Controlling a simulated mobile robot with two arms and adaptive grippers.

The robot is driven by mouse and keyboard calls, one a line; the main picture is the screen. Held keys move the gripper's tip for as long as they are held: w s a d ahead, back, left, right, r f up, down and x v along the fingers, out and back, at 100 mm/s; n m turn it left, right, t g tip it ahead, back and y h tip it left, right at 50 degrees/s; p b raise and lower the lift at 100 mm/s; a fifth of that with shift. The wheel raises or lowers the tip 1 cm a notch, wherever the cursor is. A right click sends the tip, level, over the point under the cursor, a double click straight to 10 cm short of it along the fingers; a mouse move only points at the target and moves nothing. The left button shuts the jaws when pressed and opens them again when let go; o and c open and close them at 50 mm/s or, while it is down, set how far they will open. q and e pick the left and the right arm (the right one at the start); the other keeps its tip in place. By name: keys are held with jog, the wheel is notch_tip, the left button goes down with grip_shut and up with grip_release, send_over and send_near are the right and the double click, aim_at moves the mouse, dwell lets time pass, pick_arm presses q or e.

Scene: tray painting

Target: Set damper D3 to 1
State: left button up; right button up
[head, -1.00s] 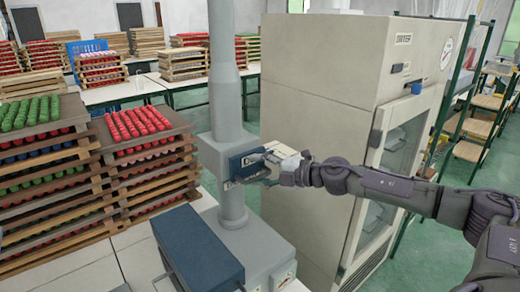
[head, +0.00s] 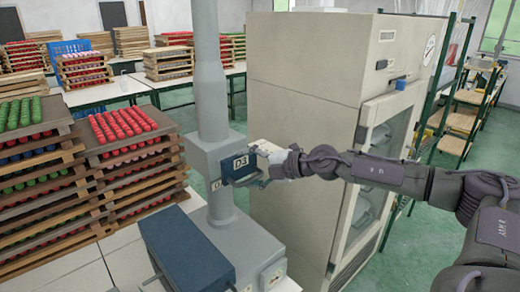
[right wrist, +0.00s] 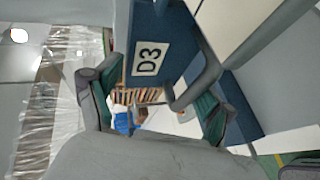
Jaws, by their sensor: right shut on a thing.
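Damper D3 (head: 241,163) is a dark blue plate with a white D3 label, on the grey box of a vertical grey duct (head: 211,100). A white label that seems to read 0 (head: 216,185) sits at its lower left. My right gripper (head: 266,166) is at the plate's right side. In the right wrist view the D3 label (right wrist: 150,60) is large, and the grey bar handle (right wrist: 197,84) lies between the green-padded fingers of my right gripper (right wrist: 158,103), which is shut on it. The fingers hide part of the plate in the head view. My left gripper is not in view.
A dark blue box (head: 185,250) stands low in front of the duct. Stacked wooden trays (head: 145,185) of red and green pieces stand at the left. A large beige cabinet (head: 300,150) stands close behind my right arm.

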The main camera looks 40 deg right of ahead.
aim_at(238, 164)
jog(key=shift+s+d+r+b, duration=0.2)
jog(key=shift+r+b, duration=0.05)
jog(key=shift+r, duration=0.25)
jog(key=shift+s+d+r+b, duration=0.15)
jog(key=shift+d+r+b, duration=0.05)
jog(key=shift+r, duration=0.25)
jog(key=shift+c, duration=0.2)
jog(key=shift+s+d+r+b, duration=0.1)
jog(key=shift+s+d+b, duration=0.1)
jog(key=shift+s+b, duration=0.45)
jog(key=shift+b+v, duration=1.1)
jog(key=shift+v, duration=0.05)
jog(key=shift+s+d+b, duration=0.65)
jog(key=shift+s+b, duration=0.25)
jog(key=shift+b, duration=0.2)
jog(key=shift+c, duration=0.5)
jog(key=s, duration=0.1)
jog(key=s+b, duration=0.1)
jog(key=s, duration=0.1)
jog(key=shift+s+d+r+b, duration=0.35)
jog(key=shift+r+b, duration=0.05)
jog(key=shift+c, duration=0.7)
jog(key=shift+s+f+b+v, duration=0.1)
jog(key=shift+f+b+v, duration=0.15)
jog(key=shift+b+v, duration=1.05)
jog(key=shift+s+f+b+v, duration=0.1)
jog(key=shift+f+b+v, duration=0.1)
jog(key=shift+b+v, duration=1.05)
